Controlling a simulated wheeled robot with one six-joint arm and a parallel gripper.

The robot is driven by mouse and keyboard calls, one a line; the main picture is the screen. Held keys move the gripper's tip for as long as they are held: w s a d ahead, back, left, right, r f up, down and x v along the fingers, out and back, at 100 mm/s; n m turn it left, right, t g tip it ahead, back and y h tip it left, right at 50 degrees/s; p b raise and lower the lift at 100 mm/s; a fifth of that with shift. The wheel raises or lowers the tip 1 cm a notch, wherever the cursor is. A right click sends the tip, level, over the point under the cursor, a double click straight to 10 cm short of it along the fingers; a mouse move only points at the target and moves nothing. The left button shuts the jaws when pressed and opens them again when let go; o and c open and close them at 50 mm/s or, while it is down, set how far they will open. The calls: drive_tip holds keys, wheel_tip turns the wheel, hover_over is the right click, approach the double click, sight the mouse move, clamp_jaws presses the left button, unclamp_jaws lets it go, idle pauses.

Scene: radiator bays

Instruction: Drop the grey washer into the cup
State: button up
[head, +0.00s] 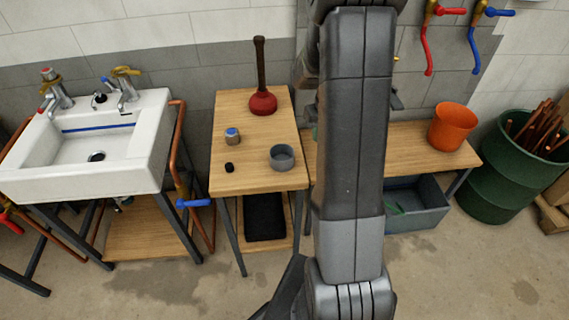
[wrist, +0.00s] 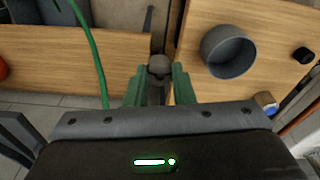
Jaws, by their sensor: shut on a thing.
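A grey cup (head: 283,157) stands upright on the small wooden table, near its front right corner; it also shows in the wrist view (wrist: 228,51). In the wrist view my gripper (wrist: 159,82) has its green fingers closed on a small grey rounded thing, which looks like the grey washer (wrist: 160,65). The fingers hide part of it. In that picture the held washer is left of the cup and apart from it, over the gap between the table and the bench. In the head view my arm hides the gripper and the washer.
A blue-topped jar (head: 232,136), a small black piece (head: 229,167) and a red plunger (head: 263,100) stand on the small table (head: 240,180). An orange pot (head: 453,127) stands on the bench at right. A green hose (wrist: 92,45) hangs by the bench.

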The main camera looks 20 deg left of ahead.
sight(287, 147)
drive_tip(key=s+a+n+b, duration=0.1)
drive_tip(key=s+a+n, duration=0.35)
drive_tip(key=a, duration=0.45)
drive_tip(key=shift+s+d+f+b, duration=0.1)
drive_tip(key=shift+s+f+b, duration=0.1)
drive_tip(key=shift+f+b, duration=1)
drive_tip(key=shift+s+d+f+b, duration=0.1)
drive_tip(key=shift+s+f+b, duration=0.05)
drive_tip(key=shift+f+b, duration=1.05)
drive_tip(key=shift+f, duration=0.1)
drive_tip(key=o, duration=1)
drive_tip(key=shift+o, duration=0.2)
wheel_tip(287, 147, up, 14)
drive_tip(key=d, duration=0.1)
drive_tip(key=shift+s+d+f, duration=0.15)
drive_tip(key=shift+s+d, duration=0.15)
drive_tip(key=shift+s, duration=0.05)
drive_tip(key=shift+f, duration=0.1)
